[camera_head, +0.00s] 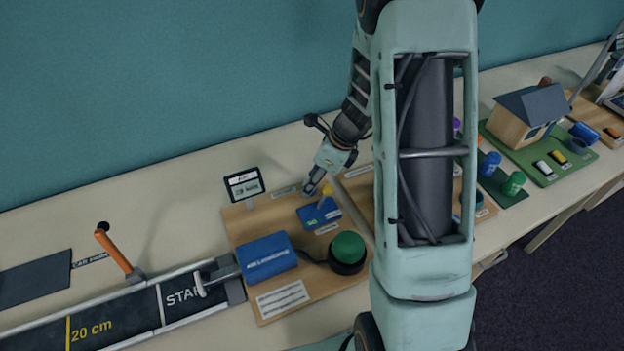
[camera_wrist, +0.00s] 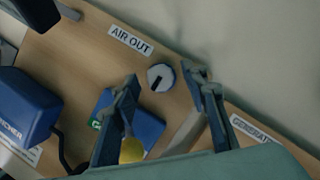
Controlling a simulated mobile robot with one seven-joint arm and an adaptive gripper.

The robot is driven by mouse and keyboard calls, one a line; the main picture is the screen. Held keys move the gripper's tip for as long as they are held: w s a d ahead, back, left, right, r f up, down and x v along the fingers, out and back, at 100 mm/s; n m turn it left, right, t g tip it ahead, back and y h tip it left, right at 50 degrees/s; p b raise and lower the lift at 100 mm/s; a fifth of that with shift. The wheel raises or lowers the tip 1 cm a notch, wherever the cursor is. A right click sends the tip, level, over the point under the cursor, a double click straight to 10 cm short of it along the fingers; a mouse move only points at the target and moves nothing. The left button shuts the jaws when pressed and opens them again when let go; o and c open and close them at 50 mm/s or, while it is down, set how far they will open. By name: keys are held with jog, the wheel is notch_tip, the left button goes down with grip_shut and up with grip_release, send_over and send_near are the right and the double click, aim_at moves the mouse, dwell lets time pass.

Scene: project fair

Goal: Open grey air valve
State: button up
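A round grey-white knob (camera_wrist: 161,77) with a dark bar across its face sits on a wooden board beside the "AIR OUT" label (camera_wrist: 130,40) in the wrist view. I take it to be the grey air valve. In the head view my gripper hides it. My gripper (camera_wrist: 162,86) is open, with one finger to each side of the knob in the picture and nothing held. I cannot tell whether the fingers touch it. In the head view my gripper (camera_head: 311,188) points down at the board's back edge.
A blue block (camera_head: 318,214) with a yellow knob (camera_head: 326,192) stands close by my gripper. The blue air launcher (camera_head: 266,258), a green button (camera_head: 347,247) and a small display (camera_head: 244,184) share the board (camera_head: 245,221). A track (camera_head: 120,318) lies left.

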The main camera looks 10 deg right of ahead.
grip_shut()
jog(key=n, duration=0.2)
jog(key=n+g, duration=0.1)
jog(key=n, duration=0.1)
jog(key=shift+w+d+n+g+y, duration=0.1)
jog(key=shift+w+n+g+y, duration=0.1)
jog(key=shift+n+g+y, duration=0.15)
jog(key=n+g, duration=0.1)
jog(key=n, duration=0.3)
jog(key=shift+w+n+g, duration=0.15)
jog(key=shift+n+g, duration=0.1)
jog(key=shift+g, duration=0.1)
jog(key=n, duration=0.2)
jog(key=n+g, duration=0.1)
jog(key=n, duration=0.1)
jog(key=shift+w+n+g, duration=0.15)
jog(key=shift+n+g, duration=0.15)
jog(key=shift+w+a+n+g+h, duration=0.1)
jog(key=shift+n+g+h, duration=0.3)
jog(key=shift+n, duration=0.65)
jog(key=shift+a+n+g+h, duration=0.1)
jog(key=shift+n+h, duration=0.45)
jog(key=shift+n, duration=0.5)
jog(key=shift+o, duration=0.2)
grip_release()
